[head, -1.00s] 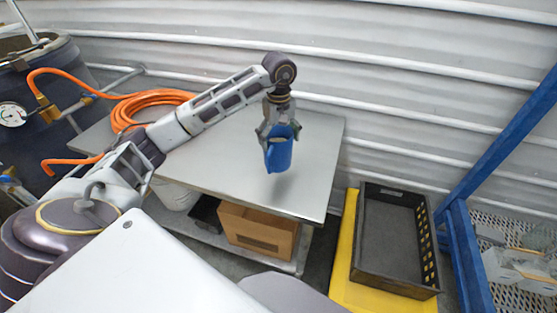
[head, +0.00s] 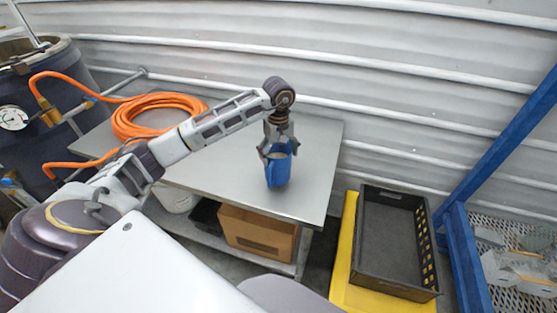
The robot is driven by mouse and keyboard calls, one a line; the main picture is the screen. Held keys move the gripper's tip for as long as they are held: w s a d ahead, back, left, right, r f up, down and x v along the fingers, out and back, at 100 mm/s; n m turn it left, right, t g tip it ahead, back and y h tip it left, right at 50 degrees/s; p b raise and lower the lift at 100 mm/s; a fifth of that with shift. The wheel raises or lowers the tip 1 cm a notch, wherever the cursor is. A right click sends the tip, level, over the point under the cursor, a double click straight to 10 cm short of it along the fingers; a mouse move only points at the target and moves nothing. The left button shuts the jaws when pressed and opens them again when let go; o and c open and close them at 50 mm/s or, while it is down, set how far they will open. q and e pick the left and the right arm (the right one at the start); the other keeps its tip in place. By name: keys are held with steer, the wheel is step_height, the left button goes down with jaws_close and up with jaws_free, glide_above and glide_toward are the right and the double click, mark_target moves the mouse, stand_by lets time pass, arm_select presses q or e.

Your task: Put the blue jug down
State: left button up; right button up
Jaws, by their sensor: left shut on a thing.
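The blue jug (head: 279,172) is upright over the right half of the steel table (head: 223,178). Its base is at or very near the tabletop; I cannot tell whether it touches. My left gripper (head: 278,150) reaches down from above and is shut on the jug near its rim. The fingers cover part of the jug's upper part. My right gripper is not in view.
An orange hose coil (head: 152,115) lies on the table's back left. A cardboard box (head: 258,236) sits on the shelf below. A black crate (head: 392,240) on a yellow base and a blue frame (head: 466,250) stand to the right. The tabletop around the jug is clear.

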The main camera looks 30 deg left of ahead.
arm_select(q)
steer(key=shift+f+p, duration=0.35)
steer(key=shift+f, duration=1.25)
steer(key=o, duration=1.2)
steer(key=shift+o, duration=0.2)
steer(key=shift+r, duration=0.2)
step_height(320, 180, up, 12)
steer(key=b, duration=0.2)
steer(key=shift+b, duration=0.3)
steer(key=shift+f, duration=0.1)
